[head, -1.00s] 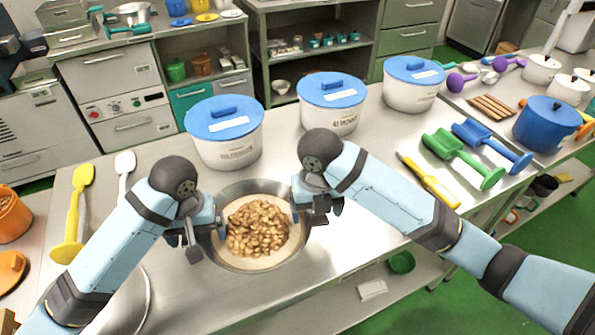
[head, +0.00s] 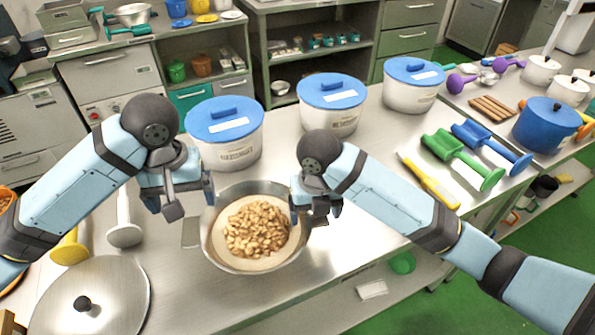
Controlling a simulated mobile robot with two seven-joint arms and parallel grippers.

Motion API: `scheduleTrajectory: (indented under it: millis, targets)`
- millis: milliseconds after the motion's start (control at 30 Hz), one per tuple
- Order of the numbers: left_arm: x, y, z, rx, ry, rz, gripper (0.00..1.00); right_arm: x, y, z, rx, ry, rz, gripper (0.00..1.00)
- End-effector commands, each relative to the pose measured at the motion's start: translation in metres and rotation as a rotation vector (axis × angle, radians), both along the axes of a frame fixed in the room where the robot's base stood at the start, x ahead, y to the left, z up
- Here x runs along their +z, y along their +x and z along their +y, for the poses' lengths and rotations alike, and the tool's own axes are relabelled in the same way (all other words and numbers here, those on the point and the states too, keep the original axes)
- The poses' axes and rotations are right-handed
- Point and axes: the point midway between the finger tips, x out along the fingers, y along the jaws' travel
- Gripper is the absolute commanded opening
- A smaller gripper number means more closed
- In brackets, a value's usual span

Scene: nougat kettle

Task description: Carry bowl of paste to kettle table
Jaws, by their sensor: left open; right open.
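A round metal bowl (head: 217,255) holds pale paste topped with brown nuts and stands on the steel table (head: 345,225) in the middle of the head view. My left gripper (head: 190,205) is open and empty, raised to the upper left of the bowl and apart from it. My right gripper (head: 312,212) is open at the bowl's right rim; whether it touches the rim is hard to tell. No kettle that I can clearly identify is in view.
Several white tubs with blue lids (head: 223,120) line the table's back edge. A metal lid (head: 92,297) lies at front left. Green (head: 462,158) and blue scoops and a yellow-handled tool (head: 428,182) lie at right. A blue pot (head: 545,123) stands on the right-hand table.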

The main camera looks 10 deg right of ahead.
Motion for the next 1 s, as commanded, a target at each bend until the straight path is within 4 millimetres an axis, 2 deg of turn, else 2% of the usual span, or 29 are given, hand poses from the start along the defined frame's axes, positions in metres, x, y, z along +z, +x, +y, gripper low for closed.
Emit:
scheduleTrajectory:
  millis: [167,267,700,867,1000]
  targets:
    - [0.004,0.000,0.000,0.000,0.000,0.002,0.93,0.008,0.001,0.000,0.001,0.000,-0.004,0.82]
    - [0.004,0.000,0.000,0.000,0.000,0.002,0.93,0.021,0.002,0.000,0.002,-0.001,-0.006,0.82]
    - [0.003,0.000,0.000,0.000,0.000,0.001,0.93,0.100,0.001,0.000,0.001,-0.001,-0.004,0.82]
    - [0.003,0.000,0.000,0.000,0.000,0.001,0.93,0.116,0.001,0.000,0.000,-0.001,-0.003,0.82]
    - [0.003,0.000,0.000,0.000,0.000,0.001,0.93,0.120,0.000,0.000,0.000,0.000,0.001,0.82]
